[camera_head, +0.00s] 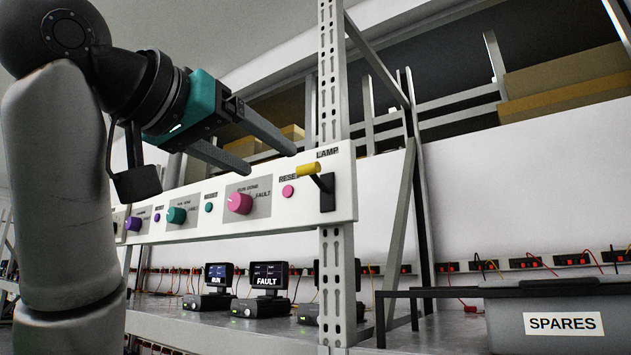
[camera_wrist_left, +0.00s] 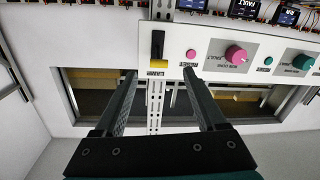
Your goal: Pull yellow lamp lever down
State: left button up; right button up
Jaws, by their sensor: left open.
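The lamp lever has a yellow handle (camera_head: 308,169) on a short black arm, coming out of a black slot plate (camera_head: 327,194) under the LAMP label on the white panel. The handle sits at the upper end of the plate. My left gripper (camera_head: 269,161) is open and empty, with its fingers pointing toward the panel just left of the lever in the head view. In the left wrist view the picture is upside down; the yellow handle (camera_wrist_left: 157,64) shows just beyond and between the two fingertips (camera_wrist_left: 160,75), apparently apart from them. My right gripper is not in view.
The white panel (camera_head: 290,215) also carries a pink knob (camera_head: 240,203), a teal knob (camera_head: 176,215) and small reset buttons. A perforated post (camera_head: 333,70) stands behind the lever. Below are small displays, one reading FAULT (camera_head: 269,274). A grey SPARES bin (camera_head: 500,320) stands lower right.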

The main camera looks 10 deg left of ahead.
pick_arm(q)
jog(key=p, duration=0.4)
send_near(309, 174)
jog(key=w, duration=0.2)
jog(key=p+x, duration=0.1)
jog(key=x, duration=0.2)
jog(key=p+x, duration=0.1)
jog(key=x, duration=0.2)
jog(key=p+x, duration=0.2)
jog(key=x, duration=0.1)
jog(key=shift+w+d, duration=0.25)
jog(key=shift+d, duration=0.15)
jog(key=shift+w, duration=0.35)
jog(key=shift+c, duration=0.2)
